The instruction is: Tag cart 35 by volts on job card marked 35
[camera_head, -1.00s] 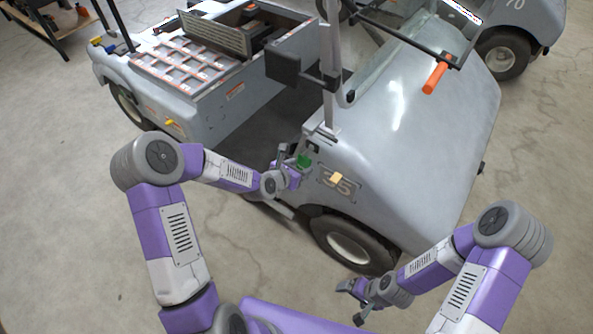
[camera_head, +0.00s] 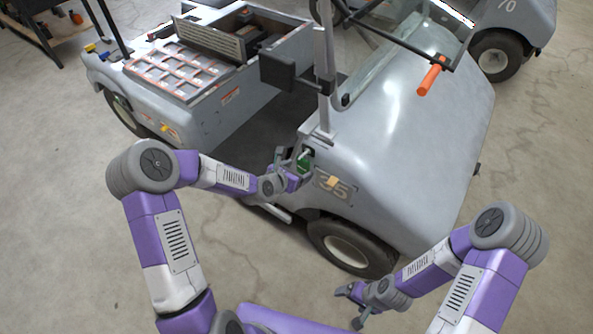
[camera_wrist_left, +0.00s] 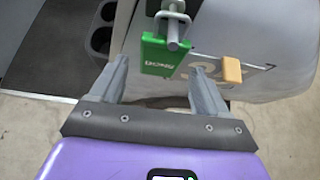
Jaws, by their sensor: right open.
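Cart 35 is the grey cart (camera_head: 400,140) in the middle of the head view, with a plate marked 35 (camera_head: 340,188) on its front side. A green tag (camera_wrist_left: 158,56) with white lettering hangs by a metal loop and peg (camera_wrist_left: 173,30) beside that plate; it also shows in the head view (camera_head: 303,164). My left gripper (camera_wrist_left: 160,78) is open, its fingers apart on either side of the tag's line, the tag just beyond them. My right gripper (camera_head: 352,306) is open and empty, low beside the front wheel. I cannot make out a job card.
A small orange-yellow block (camera_wrist_left: 231,70) sits at the number plate. The front wheel (camera_head: 348,244) is beside my right gripper. Another cart (camera_head: 512,35) stands at the back right. The left floor is clear.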

